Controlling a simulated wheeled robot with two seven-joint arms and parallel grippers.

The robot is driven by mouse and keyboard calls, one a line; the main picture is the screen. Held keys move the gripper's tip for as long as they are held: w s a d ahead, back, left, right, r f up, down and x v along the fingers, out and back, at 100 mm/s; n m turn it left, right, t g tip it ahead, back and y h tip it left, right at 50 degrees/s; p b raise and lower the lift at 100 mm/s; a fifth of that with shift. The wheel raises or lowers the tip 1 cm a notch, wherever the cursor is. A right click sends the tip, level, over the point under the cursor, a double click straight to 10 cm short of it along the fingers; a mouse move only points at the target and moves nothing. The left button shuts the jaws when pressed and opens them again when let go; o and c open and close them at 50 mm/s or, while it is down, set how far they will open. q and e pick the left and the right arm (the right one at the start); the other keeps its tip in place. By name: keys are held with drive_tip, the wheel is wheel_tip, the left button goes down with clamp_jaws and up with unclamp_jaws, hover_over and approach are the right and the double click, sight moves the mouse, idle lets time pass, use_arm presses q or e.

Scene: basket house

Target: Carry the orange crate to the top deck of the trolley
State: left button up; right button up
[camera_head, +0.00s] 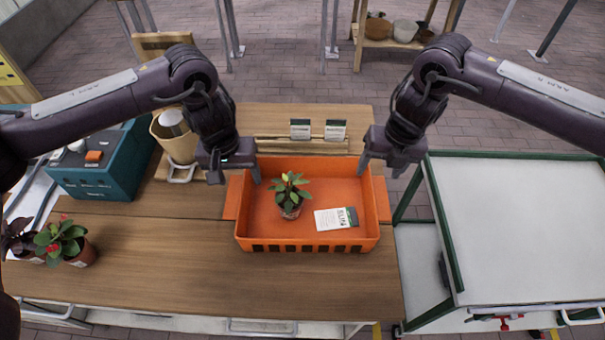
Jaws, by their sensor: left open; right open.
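The orange crate (308,243) sits on the wooden workbench (170,270). A small potted plant (290,195) and a white seed packet (335,218) lie inside it. My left gripper (235,178) is open at the crate's upper left corner, one finger near the rim. My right gripper (378,167) is open at the upper right corner. I cannot tell whether either touches the crate. The trolley stands to the right of the bench, its pale top deck (525,225) bare and edged in green.
Potted plants (80,250) stand at the bench's left. A teal box (105,175) and a beige container (175,140) are behind them. Two small cards (318,130) stand behind the crate. A narrow gap separates bench and trolley. A wooden shelf with pots (400,42) is further back.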

sight(235, 196)
use_arm(q)
drive_tip(key=shift+s+a+g+y, duration=0.3)
drive_tip(key=shift+s+a+y, duration=0.3)
drive_tip(key=shift+s, duration=0.25)
use_arm(e)
drive_tip(key=shift+s+d+f+g+h, duration=0.2)
drive_tip(key=shift+s+d, duration=0.1)
drive_tip(key=shift+s, duration=0.2)
drive_tip(key=shift+s+d+f+g+h, duration=0.1)
drive_tip(key=shift+s+d+f+h, duration=0.15)
drive_tip(key=shift+s, duration=0.25)
use_arm(q)
drive_tip(key=shift+s, duration=0.15)
use_arm(e)
drive_tip(key=shift+s+d, duration=0.15)
drive_tip(key=shift+f, duration=0.1)
use_arm(q)
drive_tip(key=shift+f, duration=3.9)
use_arm(e)
drive_tip(key=shift+a+f, duration=0.15)
drive_tip(key=shift+f, duration=1.8)
drive_tip(key=shift+a+f, duration=0.1)
drive_tip(key=shift+f, duration=1.8)
use_arm(q)
drive_tip(key=shift+c, duration=0.3)
use_arm(e)
drive_tip(key=shift+c, duration=0.3)
